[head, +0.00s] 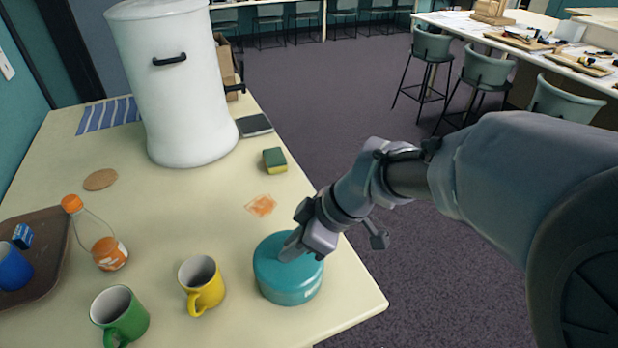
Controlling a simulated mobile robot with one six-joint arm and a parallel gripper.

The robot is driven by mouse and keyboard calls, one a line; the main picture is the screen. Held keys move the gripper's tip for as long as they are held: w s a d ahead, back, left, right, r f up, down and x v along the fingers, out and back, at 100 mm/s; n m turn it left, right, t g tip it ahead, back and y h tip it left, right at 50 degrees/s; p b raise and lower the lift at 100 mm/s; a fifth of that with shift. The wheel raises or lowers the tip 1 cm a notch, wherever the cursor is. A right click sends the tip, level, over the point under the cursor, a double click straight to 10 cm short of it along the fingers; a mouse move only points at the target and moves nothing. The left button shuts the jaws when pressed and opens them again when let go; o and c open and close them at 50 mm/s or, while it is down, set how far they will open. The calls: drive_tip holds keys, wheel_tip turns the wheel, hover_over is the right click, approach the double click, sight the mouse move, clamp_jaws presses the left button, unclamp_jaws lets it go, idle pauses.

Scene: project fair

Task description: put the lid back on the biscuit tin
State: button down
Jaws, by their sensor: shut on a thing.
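The teal round biscuit tin (287,287) stands near the front right edge of the cream table, with a pale label low on its right side. Its teal lid (268,247) shows as the flat top, over the tin's body. My gripper (292,248) comes in from the right and is shut on the lid near the middle of its top. The fingers hide the grip point and part of the top. I cannot tell whether the lid is fully seated or slightly above the rim.
A yellow mug (203,287) stands close left of the tin, a green mug (120,318) beyond it. An orange spill (261,206) and a sponge (274,160) lie behind. A bottle (104,247), a tray (50,268) and a large white urn (180,90) occupy the left and back.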

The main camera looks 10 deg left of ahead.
idle(0.3)
drive_tip(key=c, duration=0.7)
unclamp_jaws()
drive_tip(key=shift+c, duration=0.2)
drive_tip(key=shift+r, duration=0.1)
drive_tip(key=shift+r+p, duration=2.15)
drive_tip(key=shift+r, duration=1.3)
drive_tip(key=shift+c, duration=0.3)
clamp_jaws()
drive_tip(key=shift+f, duration=0.2)
